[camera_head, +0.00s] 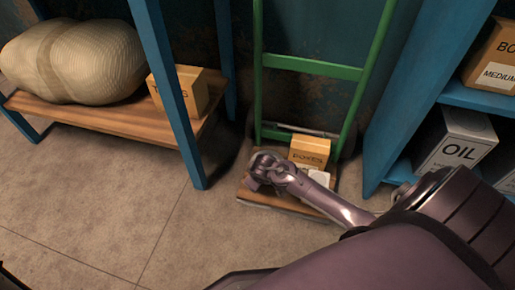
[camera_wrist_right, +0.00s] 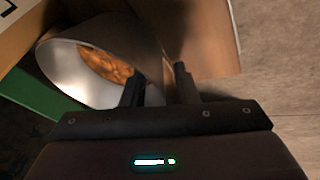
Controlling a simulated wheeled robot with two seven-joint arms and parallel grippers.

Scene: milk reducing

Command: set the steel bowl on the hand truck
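The steel bowl (camera_wrist_right: 62,72) shows in the right wrist view, tilted in that picture, with orange-brown contents inside. My right gripper (camera_wrist_right: 158,82) is beside it, its two dark fingers apart. The left-hand finger overlaps the bowl's near rim and the other is outside the bowl; contact is unclear. In the head view my right gripper (camera_head: 262,172) is low over the wooden base (camera_head: 258,197) of the green hand truck (camera_head: 313,67). I cannot make out the bowl clearly there. My left gripper is not in view.
A carton marked BOXES (camera_head: 309,151) stands on the hand truck base, close to my right arm. A low wooden shelf with a sack (camera_head: 75,60) and a carton (camera_head: 190,92) is at left. A blue shelf with an OIL box (camera_head: 458,145) is at right. The floor in front is clear.

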